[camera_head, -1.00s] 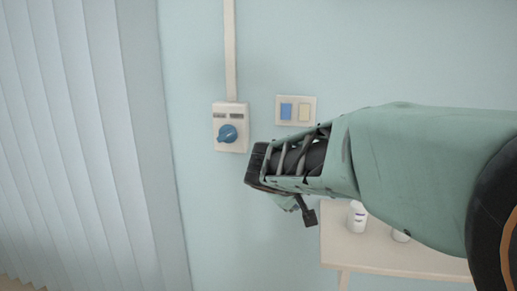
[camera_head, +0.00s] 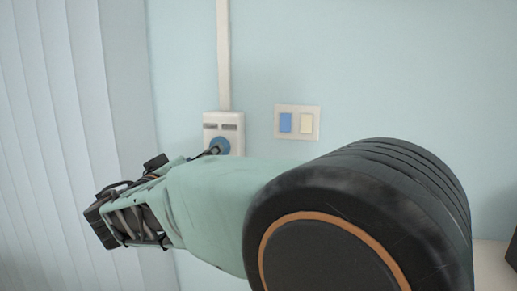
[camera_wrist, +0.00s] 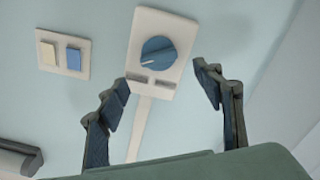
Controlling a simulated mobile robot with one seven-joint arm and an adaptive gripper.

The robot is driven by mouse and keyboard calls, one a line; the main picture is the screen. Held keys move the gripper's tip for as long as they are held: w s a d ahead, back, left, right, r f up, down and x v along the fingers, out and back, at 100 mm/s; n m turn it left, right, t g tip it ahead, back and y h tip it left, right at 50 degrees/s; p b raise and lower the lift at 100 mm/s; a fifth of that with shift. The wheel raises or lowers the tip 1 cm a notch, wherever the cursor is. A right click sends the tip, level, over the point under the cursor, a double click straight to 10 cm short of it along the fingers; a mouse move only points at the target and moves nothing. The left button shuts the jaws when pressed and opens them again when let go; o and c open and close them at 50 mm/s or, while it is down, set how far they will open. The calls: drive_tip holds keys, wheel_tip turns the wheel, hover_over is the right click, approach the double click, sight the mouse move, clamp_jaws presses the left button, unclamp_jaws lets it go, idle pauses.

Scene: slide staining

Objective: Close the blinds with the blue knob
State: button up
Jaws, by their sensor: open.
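The blue knob (camera_head: 220,145) sits on a white control box (camera_head: 232,121) on the wall, with two small label plates on the box. My arm covers the lower part of the box in the head view. In the wrist view the whole knob (camera_wrist: 158,57) shows, with a pale pointer line on its face. My gripper (camera_wrist: 164,88) is open and empty, its fingers spread to either side below the knob, with no contact visible. The vertical blinds (camera_head: 55,130) hang at the left in the head view as long pale slats.
A switch plate (camera_head: 296,122) with one blue and one cream rocker is right of the box. A white conduit (camera_head: 223,55) rises from the box. A pale table (camera_head: 492,262) shows at the lower right, mostly hidden by my arm.

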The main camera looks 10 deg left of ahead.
sight(226, 145)
drive_tip(key=w, duration=0.6)
drive_tip(key=shift+w+d, duration=0.3)
drive_tip(key=c, duration=1.2)
drive_tip(key=shift+o, duration=0.2)
drive_tip(key=shift+f, duration=0.1)
